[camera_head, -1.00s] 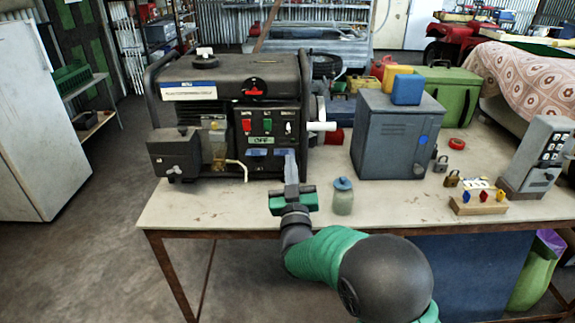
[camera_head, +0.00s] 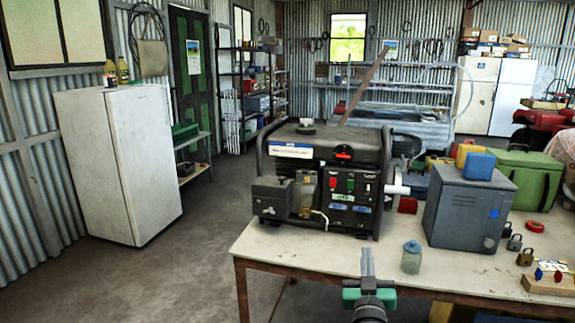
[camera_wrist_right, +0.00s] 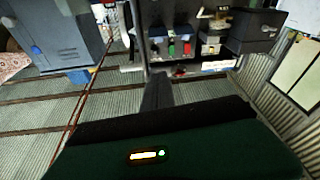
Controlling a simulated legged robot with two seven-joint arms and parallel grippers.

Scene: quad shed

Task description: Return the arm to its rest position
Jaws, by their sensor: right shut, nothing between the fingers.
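My right gripper (camera_head: 367,262) points up at the front edge of the workbench in the head view, in front of the generator and left of the small jar. It is shut and empty, its dark fingers together above a green body. It also shows in the right wrist view (camera_wrist_right: 157,95), where the generator (camera_wrist_right: 185,40) and the grey metal box (camera_wrist_right: 60,30) appear upside down. Most of my right arm is below the head view. My left gripper is not in view.
The workbench (camera_head: 275,245) carries the generator (camera_head: 325,175), a small glass jar (camera_head: 411,260), a grey metal box (camera_head: 465,205), padlocks and a green bag (camera_head: 530,175). A white fridge (camera_head: 120,165) stands at the left. The floor between fridge and bench is clear.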

